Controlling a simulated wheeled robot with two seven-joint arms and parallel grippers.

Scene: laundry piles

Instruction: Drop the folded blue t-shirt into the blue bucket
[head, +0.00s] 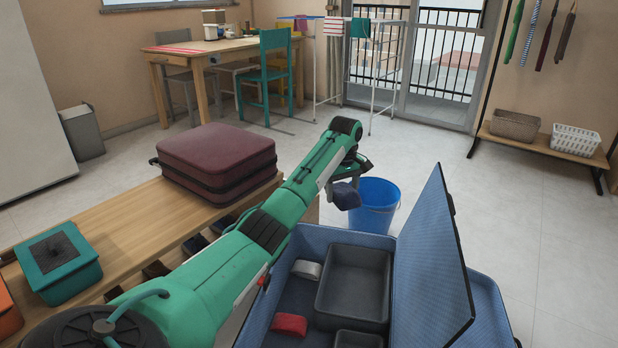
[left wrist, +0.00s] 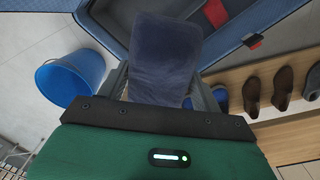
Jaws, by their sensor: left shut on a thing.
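The folded blue t-shirt (head: 346,195) is a small dark blue bundle hanging from my left gripper (head: 350,181). In the left wrist view the t-shirt (left wrist: 165,58) fills the space between the fingers of my left gripper (left wrist: 168,85), which is shut on it. The blue bucket (head: 374,206) stands on the floor just beyond and right of the t-shirt in the head view. The bucket also shows at the left in the left wrist view (left wrist: 72,77), apart from the t-shirt. My right gripper is not in view.
An open blue suitcase (head: 432,255) with grey trays and a red folded item (head: 290,324) lies in front. A wooden bench (head: 130,228) holds a maroon case (head: 216,160) and a green box (head: 58,262), with shoes (left wrist: 252,95) below. Open floor lies behind the bucket.

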